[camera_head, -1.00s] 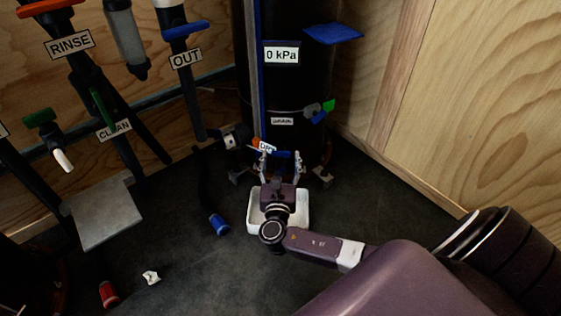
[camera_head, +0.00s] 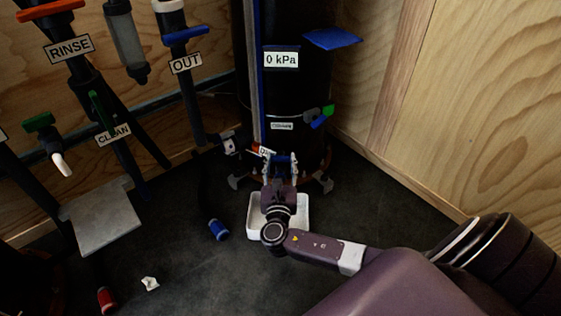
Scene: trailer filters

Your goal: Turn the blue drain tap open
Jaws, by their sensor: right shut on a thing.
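The blue drain tap (camera_head: 281,159) sits low on the front of the black filter tank (camera_head: 292,95), above a white tray (camera_head: 303,215). My right gripper (camera_head: 281,162) reaches in from the lower right, its fingers shut on the blue tap from both sides. The gripper body and fingers hide much of the tap, so its exact angle is hard to tell. My left gripper is not in view.
A gauge label reading 0 kPa (camera_head: 281,59) and a blue plate (camera_head: 332,39) are on the tank. A blue cap (camera_head: 219,230) and a red cap (camera_head: 107,300) lie on the floor. A wooden wall is close at right.

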